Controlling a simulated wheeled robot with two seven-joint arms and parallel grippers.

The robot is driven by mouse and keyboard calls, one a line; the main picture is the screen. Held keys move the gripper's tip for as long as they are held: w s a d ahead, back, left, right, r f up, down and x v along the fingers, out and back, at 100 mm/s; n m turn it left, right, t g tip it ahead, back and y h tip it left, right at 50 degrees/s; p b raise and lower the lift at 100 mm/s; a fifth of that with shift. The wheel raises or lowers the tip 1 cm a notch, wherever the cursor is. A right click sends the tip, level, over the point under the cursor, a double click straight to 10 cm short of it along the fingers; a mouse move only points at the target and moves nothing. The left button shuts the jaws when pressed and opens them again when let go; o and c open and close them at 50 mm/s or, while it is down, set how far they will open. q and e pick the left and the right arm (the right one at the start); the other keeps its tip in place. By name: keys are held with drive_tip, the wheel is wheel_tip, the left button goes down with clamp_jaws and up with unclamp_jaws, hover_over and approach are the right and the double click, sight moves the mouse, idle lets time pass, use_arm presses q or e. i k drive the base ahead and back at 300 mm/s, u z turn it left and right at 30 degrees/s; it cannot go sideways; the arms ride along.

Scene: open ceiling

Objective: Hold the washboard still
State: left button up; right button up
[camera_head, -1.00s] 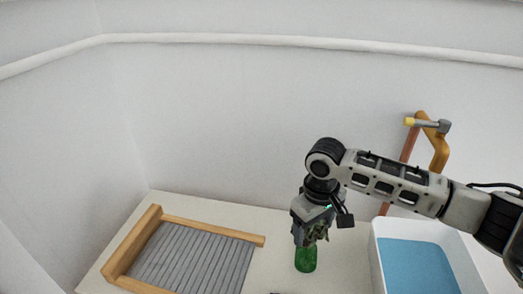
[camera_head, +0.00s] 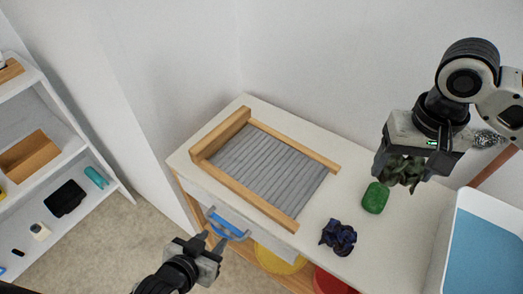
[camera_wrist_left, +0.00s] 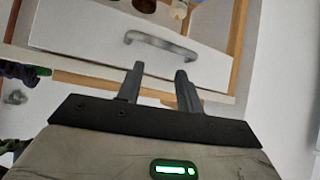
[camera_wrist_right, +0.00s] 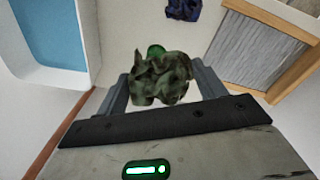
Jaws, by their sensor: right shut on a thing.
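The washboard (camera_head: 270,170), a ribbed grey panel in a wooden frame, lies flat on the white counter, and its corner shows in the right wrist view (camera_wrist_right: 245,50). My left gripper (camera_head: 213,243) is open and empty, in front of the counter near the drawer, apart from the washboard. In the left wrist view its fingers (camera_wrist_left: 160,82) stand apart below a drawer handle (camera_wrist_left: 162,44). My right gripper (camera_head: 398,176) is shut on a crumpled camouflage cloth (camera_wrist_right: 160,78), raised right of the washboard.
A green lump (camera_head: 375,198) and a dark crumpled cloth (camera_head: 338,236) lie right of the washboard. A white basin with blue water (camera_head: 490,250) stands at the right. A shelf (camera_head: 85,150) stands left.

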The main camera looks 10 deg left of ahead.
sight(276, 174)
drive_tip(key=k, duration=1.3)
drive_tip(key=u, duration=0.5)
drive_tip(key=i, duration=1.55)
drive_tip(key=z, duration=0.6)
